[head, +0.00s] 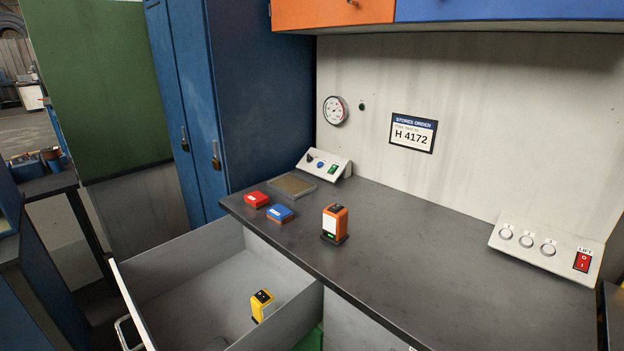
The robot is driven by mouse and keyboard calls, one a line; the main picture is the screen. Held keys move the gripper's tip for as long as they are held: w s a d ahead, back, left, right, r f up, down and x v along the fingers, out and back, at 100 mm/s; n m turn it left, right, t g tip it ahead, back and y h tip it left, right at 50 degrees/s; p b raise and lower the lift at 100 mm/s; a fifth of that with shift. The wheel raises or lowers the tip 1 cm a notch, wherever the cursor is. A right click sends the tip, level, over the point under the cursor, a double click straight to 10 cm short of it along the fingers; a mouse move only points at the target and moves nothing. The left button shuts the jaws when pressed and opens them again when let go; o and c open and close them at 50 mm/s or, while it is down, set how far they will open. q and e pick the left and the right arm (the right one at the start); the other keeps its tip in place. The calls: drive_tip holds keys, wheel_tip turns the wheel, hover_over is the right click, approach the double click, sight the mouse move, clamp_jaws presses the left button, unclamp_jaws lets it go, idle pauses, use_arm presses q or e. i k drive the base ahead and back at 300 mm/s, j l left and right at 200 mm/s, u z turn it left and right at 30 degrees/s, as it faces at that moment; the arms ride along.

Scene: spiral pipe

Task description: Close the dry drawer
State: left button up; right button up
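An open drawer (205,286) is pulled out below the worktop at the lower left. Its grey interior holds a yellow device (262,305) with a black top, near the right-hand wall. The drawer's white front panel (131,305) is seen nearly edge-on, with a metal handle (122,331) on its outer side. No label reading dry is legible on it. Neither of my grippers shows in the head view.
Two switch panels (546,247) (325,165) stand at the back. Blue lockers (240,100) rise behind the drawer.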

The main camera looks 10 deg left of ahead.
sight(196, 287)
drive_tip(key=j+u, duration=0.2)
drive_tip(key=u, duration=0.2)
drive_tip(key=j+u, duration=0.2)
drive_tip(key=u, duration=0.25)
drive_tip(key=j+u, duration=0.15)
drive_tip(key=u, duration=0.25)
drive_tip(key=i, duration=0.05)
